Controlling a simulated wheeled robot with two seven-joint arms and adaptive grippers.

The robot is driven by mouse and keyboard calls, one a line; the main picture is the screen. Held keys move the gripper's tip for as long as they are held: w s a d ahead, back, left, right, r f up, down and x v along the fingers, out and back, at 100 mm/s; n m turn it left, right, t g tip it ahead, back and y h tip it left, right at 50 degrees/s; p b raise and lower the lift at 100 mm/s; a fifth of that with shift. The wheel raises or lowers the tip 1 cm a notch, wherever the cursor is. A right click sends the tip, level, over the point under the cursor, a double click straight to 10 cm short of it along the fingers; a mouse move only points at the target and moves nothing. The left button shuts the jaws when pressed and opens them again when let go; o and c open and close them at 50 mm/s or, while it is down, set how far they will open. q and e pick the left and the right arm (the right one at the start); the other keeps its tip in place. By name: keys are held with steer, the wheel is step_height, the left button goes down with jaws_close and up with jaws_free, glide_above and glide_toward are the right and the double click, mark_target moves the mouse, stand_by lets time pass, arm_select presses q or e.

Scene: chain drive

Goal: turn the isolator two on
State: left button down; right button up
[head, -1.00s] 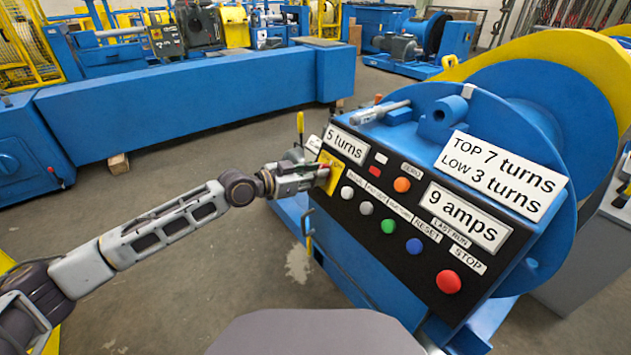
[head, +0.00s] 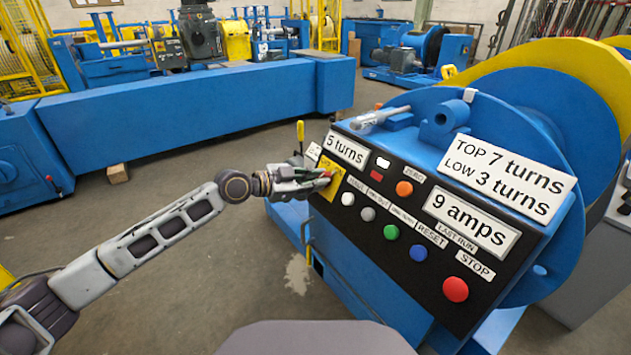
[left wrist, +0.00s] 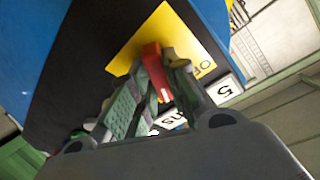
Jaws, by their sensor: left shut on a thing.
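The control panel (head: 420,225) slopes on the front of the blue machine. A yellow plate (head: 334,187) is at its upper left; it also shows in the left wrist view (left wrist: 140,40). A red switch handle (left wrist: 154,62) stands on this plate, with part of its lettering hidden by my fingers. I take it for the isolator, but its full label and number cannot be read. My left gripper (head: 324,175) is shut on the red handle; its fingers flank it in the left wrist view (left wrist: 160,72). My right gripper is not in view.
Orange (head: 404,188), green (head: 391,232), blue (head: 417,252) and red (head: 455,289) buttons sit right of the plate. A small white indicator (head: 383,162) is above a red one (head: 377,175). Open floor (head: 180,290) lies left of the machine.

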arm_select(q)
steer(key=shift+m+g, duration=0.5)
steer(key=shift+m, duration=1.3)
steer(key=c, duration=1.4)
jaws_free()
steer(key=shift+a, duration=0.2)
steer(key=shift+v, duration=5.85)
steer(key=shift+r, duration=0.1)
steer(key=shift+d, duration=0.1)
